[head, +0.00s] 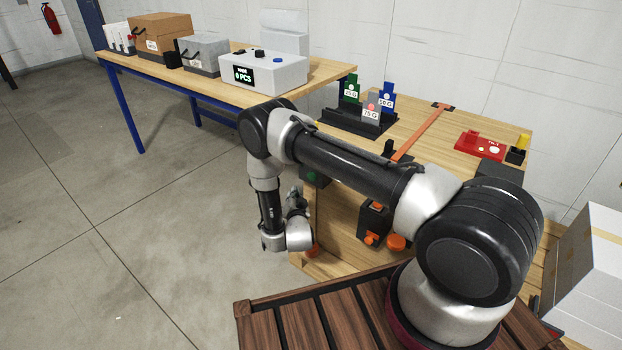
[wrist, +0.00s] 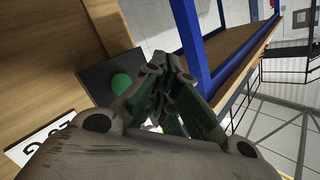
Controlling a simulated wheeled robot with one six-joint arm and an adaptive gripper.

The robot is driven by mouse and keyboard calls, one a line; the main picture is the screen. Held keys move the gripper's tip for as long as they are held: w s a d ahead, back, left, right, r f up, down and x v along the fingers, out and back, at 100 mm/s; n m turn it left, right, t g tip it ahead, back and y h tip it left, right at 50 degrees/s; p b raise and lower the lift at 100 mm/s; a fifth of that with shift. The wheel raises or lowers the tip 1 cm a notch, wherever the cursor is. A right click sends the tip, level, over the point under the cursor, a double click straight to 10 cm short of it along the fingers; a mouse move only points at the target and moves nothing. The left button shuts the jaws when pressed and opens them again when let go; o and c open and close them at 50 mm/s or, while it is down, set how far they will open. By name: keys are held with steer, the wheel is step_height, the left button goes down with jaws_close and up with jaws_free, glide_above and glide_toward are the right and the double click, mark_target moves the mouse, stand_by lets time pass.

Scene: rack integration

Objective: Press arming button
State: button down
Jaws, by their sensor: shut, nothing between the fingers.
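A round green button (wrist: 121,83) sits on a dark square plate (wrist: 97,77) on a wooden face in the wrist view. In the head view a dark box with green on it (head: 315,177) shows partly behind my arm. No label tells which button is the arming one. My gripper (wrist: 170,62) is shut and empty, its fingertips just right of the green button in the wrist view. They look apart from it, but the depth is hard to tell. In the head view my gripper (head: 296,198) hangs at the left end of the wooden bench, partly hidden by my wrist.
Orange knobs (head: 396,243) and a dark block (head: 373,222) are on the near bench. A weight rack (head: 358,122) and a red plate (head: 480,146) stand on top. A counter box (head: 263,72) is on the blue-legged table (head: 205,82). Floor at left is clear.

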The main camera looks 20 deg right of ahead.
steer(key=w+d, duration=0.3)
steer(key=d, duration=0.2)
steer(key=shift+w, duration=0.4)
steer(key=shift+d, duration=0.15)
stand_by(1.0)
steer(key=shift+w+d, duration=0.2)
steer(key=shift+w, duration=0.05)
steer(key=shift+w+d, duration=0.2)
steer(key=shift+d, duration=0.15)
stand_by(0.7)
steer(key=shift+a, duration=0.1)
steer(key=shift+s+a, duration=0.45)
steer(key=shift+a, duration=0.1)
steer(key=shift+s+a, duration=0.75)
steer(key=shift+a, duration=0.25)
steer(key=shift+s+a, duration=0.75)
steer(key=shift+a, duration=0.25)
